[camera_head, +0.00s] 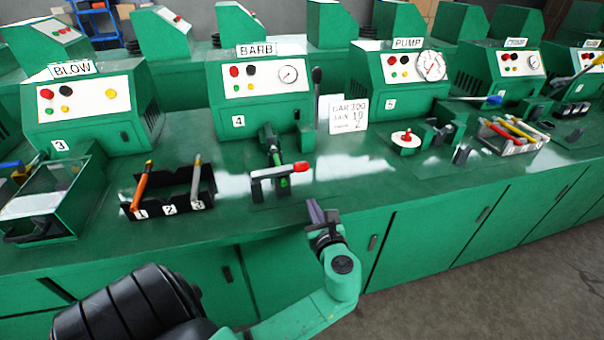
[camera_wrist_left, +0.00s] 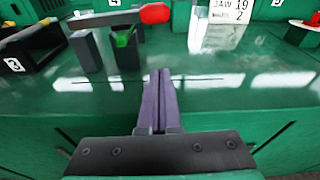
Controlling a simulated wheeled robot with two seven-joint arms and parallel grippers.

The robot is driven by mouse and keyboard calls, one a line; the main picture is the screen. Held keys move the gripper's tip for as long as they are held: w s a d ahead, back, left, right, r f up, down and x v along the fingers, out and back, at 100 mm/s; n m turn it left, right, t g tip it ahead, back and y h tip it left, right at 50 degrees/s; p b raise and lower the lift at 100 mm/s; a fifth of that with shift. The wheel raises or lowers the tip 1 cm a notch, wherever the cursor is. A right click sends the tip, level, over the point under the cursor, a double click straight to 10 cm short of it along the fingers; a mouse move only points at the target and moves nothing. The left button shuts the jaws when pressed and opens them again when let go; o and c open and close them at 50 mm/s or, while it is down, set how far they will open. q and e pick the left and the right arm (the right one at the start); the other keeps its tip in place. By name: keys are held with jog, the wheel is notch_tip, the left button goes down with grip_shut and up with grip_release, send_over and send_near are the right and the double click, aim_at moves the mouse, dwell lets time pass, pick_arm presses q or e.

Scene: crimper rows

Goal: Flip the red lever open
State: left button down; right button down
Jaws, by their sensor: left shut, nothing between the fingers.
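The red-tipped lever (camera_head: 301,167) belongs to a small black and grey clamp in front of the BARB machine (camera_head: 240,115). The lever lies roughly level, with its red end pointing right. The fingers show in the left wrist view (camera_wrist_left: 160,98) too. My right gripper is not in view.
A black rack (camera_head: 170,210) with two handled tools stands left of the clamp. A white sign (camera_head: 348,114) stands behind it to the right. A red-knobbed round piece (camera_head: 406,142) is further right. The green bench top (camera_head: 350,190) right of the lever is clear.

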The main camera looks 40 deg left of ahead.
aim_at(304, 194)
pick_arm(q)
jog(key=shift+s+d+r, duration=0.2)
jog(key=shift+d, duration=0.05)
jog(key=shift+w+a, duration=0.15)
jog(key=shift+a, duration=0.05)
jog(key=x, duration=0.8)
jog(key=shift+w+a, duration=0.2)
jog(key=shift+w+a+r, duration=0.15)
jog(key=shift+w+a, duration=0.2)
jog(key=shift+a, duration=0.1)
jog(key=r+p, duration=0.2)
jog(key=shift+s+d+r, duration=0.15)
jog(key=shift+s+r, duration=0.1)
jog(key=shift+r, duration=0.1)
jog(key=shift+s+d+r, duration=0.1)
jog(key=shift+s+r, duration=0.05)
jog(key=shift+r, duration=0.2)
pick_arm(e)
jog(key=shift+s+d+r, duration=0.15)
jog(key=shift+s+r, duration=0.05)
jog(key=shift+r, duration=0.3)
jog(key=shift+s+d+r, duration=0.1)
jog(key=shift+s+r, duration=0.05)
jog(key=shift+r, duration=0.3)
pick_arm(q)
jog(key=shift+f, duration=0.15)
